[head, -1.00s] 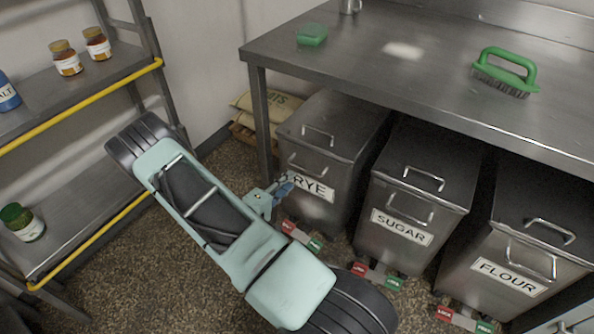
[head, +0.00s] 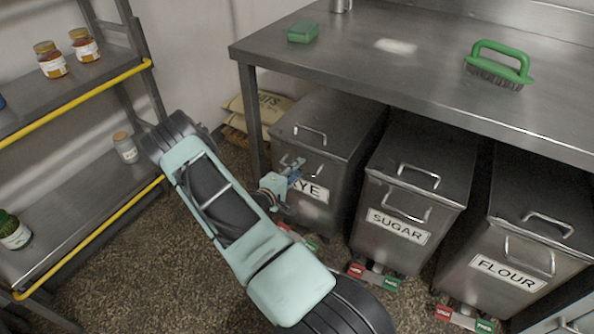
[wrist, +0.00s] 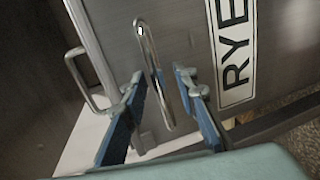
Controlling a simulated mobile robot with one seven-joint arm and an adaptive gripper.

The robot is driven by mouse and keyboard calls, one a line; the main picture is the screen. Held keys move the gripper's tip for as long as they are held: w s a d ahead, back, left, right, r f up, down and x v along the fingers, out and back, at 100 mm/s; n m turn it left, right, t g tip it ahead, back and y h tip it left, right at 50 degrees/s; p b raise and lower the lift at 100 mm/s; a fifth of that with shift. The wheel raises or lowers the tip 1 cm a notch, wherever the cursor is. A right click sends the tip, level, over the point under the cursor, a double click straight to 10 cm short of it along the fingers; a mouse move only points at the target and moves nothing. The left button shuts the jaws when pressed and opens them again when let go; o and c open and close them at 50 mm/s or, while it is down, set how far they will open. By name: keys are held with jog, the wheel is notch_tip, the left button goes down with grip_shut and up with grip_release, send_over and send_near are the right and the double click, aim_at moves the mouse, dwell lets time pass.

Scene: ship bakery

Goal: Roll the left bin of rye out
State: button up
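The rye bin (head: 328,140) is the leftmost of the steel bins under the steel table. Its label (wrist: 232,45) reads RYE, and in the head view my gripper covers part of it. Its front handle (wrist: 152,75) is a bent metal bar, and a lid handle (wrist: 82,75) also shows in the wrist view. My gripper (head: 290,178) is in front of the bin's face. In the wrist view my gripper (wrist: 160,98) is open, with the lower part of the front handle between its blue-padded fingers. I cannot tell whether either finger touches the bar. Red and green pedals sit at the bin's foot, partly hidden.
The sugar bin (head: 416,190) and flour bin (head: 515,250) stand to the right. A table leg (head: 255,125) and sacks (head: 262,105) are to the left. A shelf rack (head: 70,210) with jars stands farther left. Speckled floor (head: 130,270) is clear in front of the rack.

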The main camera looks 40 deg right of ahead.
jog(key=shift+c, duration=0.3)
grip_shut()
jog(key=shift+a, duration=0.1)
